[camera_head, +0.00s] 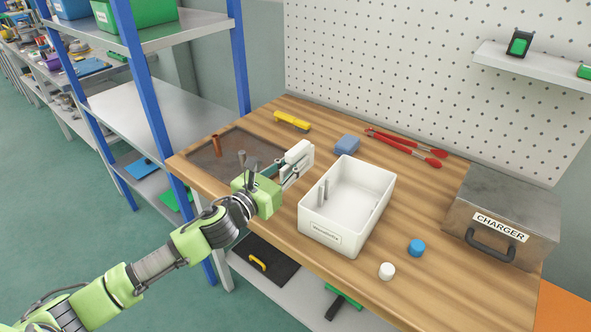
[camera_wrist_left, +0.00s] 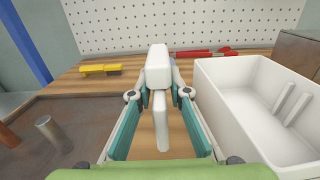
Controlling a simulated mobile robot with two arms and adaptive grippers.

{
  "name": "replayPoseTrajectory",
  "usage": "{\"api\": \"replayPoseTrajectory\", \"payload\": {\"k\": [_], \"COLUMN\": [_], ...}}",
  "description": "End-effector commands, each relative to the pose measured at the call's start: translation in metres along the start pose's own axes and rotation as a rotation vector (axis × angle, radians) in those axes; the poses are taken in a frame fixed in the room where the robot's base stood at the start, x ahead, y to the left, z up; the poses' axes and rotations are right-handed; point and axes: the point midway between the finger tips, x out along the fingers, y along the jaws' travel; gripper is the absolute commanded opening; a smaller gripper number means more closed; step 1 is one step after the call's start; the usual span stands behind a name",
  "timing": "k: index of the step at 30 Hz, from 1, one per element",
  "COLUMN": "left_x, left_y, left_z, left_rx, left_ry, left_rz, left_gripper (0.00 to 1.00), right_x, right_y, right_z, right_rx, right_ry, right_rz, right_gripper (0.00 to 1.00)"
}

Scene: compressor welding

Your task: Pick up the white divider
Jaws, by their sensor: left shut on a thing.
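The white divider (camera_head: 300,151) is a narrow white piece with a thicker block at its top. In the left wrist view the divider (camera_wrist_left: 158,68) stands between the fingers, with a thin white part running down toward the camera. My left gripper (camera_head: 290,174) is shut on it over the worktable, just left of the white box. The fingers hide part of its sides, and I cannot tell whether its lower edge touches the table. The white open box (camera_head: 318,237) has a label on its front and upright thin ribs inside. My right gripper is not in view.
A dark mat (camera_head: 207,164) with copper and grey pipes lies left on the wooden table. Behind are a yellow tool (camera_head: 292,121), blue block (camera_head: 346,144) and red-handled tool (camera_head: 405,146). Blue cap (camera_head: 416,248), white cap (camera_head: 387,271) and charger case (camera_head: 503,205) stand right.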

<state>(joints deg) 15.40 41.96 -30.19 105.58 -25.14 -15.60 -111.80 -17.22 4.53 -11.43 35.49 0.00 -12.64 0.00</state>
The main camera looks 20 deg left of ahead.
Motion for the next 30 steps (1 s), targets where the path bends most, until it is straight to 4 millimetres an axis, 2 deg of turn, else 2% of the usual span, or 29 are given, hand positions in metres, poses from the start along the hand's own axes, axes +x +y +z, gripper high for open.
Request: {"api": "replayPoseTrajectory", "payload": {"k": [1,5,9,15,21,30], "left_x": [-0.009,-0.030,-0.058,-0.087,-0.103,-0.106], "left_y": [-0.007,-0.021,-0.040,-0.061,-0.071,-0.072], "left_z": [0.015,0.045,0.057,0.073,0.082,0.084], "left_rx": [0.003,0.002,-0.003,-0.002,-0.002,-0.003], "left_ry": [-0.001,-0.001,0.004,0.003,0.002,0.002], "left_rz": [-0.006,-0.005,-0.005,-0.004,-0.002,0.000], "left_gripper": [0.00,0.00,0.00,0.00,0.00,0.00], "right_x": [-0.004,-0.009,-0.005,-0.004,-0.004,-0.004], "right_y": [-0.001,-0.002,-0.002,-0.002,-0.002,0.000], "right_z": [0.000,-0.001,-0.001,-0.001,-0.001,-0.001], "right_rx": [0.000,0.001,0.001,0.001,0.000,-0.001], "right_ry": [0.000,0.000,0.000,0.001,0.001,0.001], "right_rz": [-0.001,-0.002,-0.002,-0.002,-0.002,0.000], "right_gripper": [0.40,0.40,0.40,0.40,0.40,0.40]}}
